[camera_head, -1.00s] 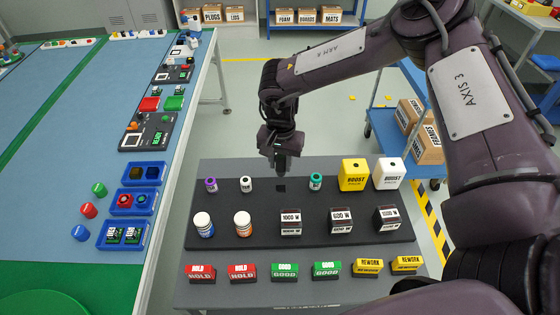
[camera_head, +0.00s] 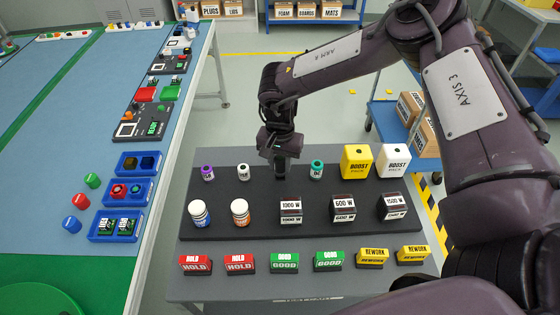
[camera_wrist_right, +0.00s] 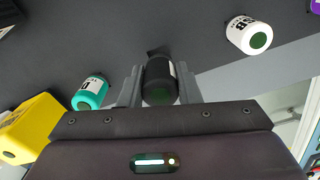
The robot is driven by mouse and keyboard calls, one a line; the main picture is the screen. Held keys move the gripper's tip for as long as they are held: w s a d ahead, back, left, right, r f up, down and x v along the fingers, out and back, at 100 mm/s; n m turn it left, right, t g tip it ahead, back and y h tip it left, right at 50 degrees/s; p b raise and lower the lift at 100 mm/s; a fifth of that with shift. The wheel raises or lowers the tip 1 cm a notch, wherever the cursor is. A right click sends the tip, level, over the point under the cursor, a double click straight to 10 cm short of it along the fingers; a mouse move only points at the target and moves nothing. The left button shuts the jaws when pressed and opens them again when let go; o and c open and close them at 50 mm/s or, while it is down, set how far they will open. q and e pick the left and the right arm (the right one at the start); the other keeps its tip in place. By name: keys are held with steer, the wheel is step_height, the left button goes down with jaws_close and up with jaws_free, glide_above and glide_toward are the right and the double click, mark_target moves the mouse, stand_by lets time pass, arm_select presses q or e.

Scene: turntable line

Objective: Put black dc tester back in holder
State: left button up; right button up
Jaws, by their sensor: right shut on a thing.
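The black DC tester (camera_wrist_right: 159,82) is between the fingers of my right gripper (camera_wrist_right: 160,88) in the right wrist view, a dark cylinder with a strip of white label. In the head view my right gripper (camera_head: 280,170) points down over the back row of the dark holder (camera_head: 262,189), between the white tester (camera_head: 243,171) and the teal tester (camera_head: 316,170). The black tester is low at the holder there; whether its base is fully seated is hidden. A purple tester (camera_head: 207,172) stands at the left end of the row. My left gripper is out of view.
Yellow (camera_head: 356,162) and white (camera_head: 392,161) boost packs stand right of the testers. Bottles, wattage blocks and several HOLD, GOOD and REWORK signs sit in front. A blue-topped line table (camera_head: 60,120) with blue trays is at left.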

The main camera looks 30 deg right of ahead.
steer(key=shift+f+b, duration=0.4)
steer(key=shift+f, duration=0.9)
stand_by(0.6)
steer(key=o, duration=1.2)
step_height(320, 180, up, 8)
steer(key=shift+f+b, duration=0.1)
steer(key=shift+b, duration=0.65)
